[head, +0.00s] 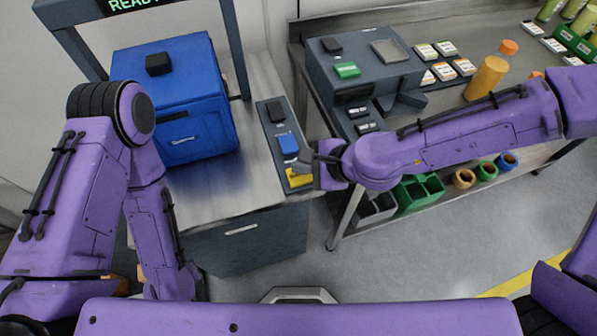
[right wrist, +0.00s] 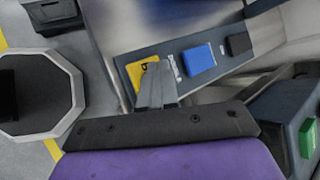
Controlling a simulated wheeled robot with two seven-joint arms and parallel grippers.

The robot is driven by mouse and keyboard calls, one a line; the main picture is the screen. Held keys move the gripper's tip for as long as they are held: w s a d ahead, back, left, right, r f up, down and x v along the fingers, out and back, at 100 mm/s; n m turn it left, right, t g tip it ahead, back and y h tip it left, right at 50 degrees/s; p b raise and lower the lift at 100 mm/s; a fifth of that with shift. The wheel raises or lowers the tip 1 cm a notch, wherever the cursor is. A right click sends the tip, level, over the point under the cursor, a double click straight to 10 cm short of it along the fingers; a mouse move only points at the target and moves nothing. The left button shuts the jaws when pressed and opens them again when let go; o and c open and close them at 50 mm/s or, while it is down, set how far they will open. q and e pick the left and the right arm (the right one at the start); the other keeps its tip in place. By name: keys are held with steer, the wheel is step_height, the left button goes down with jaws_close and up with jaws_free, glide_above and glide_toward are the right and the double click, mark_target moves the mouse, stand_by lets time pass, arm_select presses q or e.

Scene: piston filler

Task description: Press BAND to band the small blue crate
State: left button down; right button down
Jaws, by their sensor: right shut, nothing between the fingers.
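The small blue crate (head: 190,118) stands on the metal bed of the banding machine, under a dark arch (head: 238,50) whose display reads READY. A dark button panel (head: 268,135) beside it carries a black button (head: 275,111), a blue button (head: 289,144) and a yellow button (head: 299,178). They also show in the right wrist view: black (right wrist: 239,44), blue (right wrist: 199,61), yellow (right wrist: 138,74). The button lettering is too small to read. My right gripper (head: 303,166) is shut and empty, its tips (right wrist: 153,68) over the yellow button, partly covering it. I cannot tell if they touch. My left gripper is out of view.
To the right, a bench holds a grey machine (head: 330,70) with a green button (head: 347,70), several small cards, and an orange bottle (head: 487,76). A lower shelf carries a green bin (head: 418,190) and small coloured rings. The floor in front is clear.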

mark_target(303, 177)
steer(key=shift+f, duration=0.15)
stand_by(0.7)
steer(key=shift+f, duration=0.3)
steer(key=shift+f+b, duration=0.45)
steer(key=shift+b, duration=0.05)
stand_by(0.5)
steer(key=shift+r+p, duration=0.9)
steer(key=shift+p, duration=0.1)
steer(key=shift+r, duration=0.1)
step_height(303, 177, up, 5)
steer(key=p, duration=0.5)
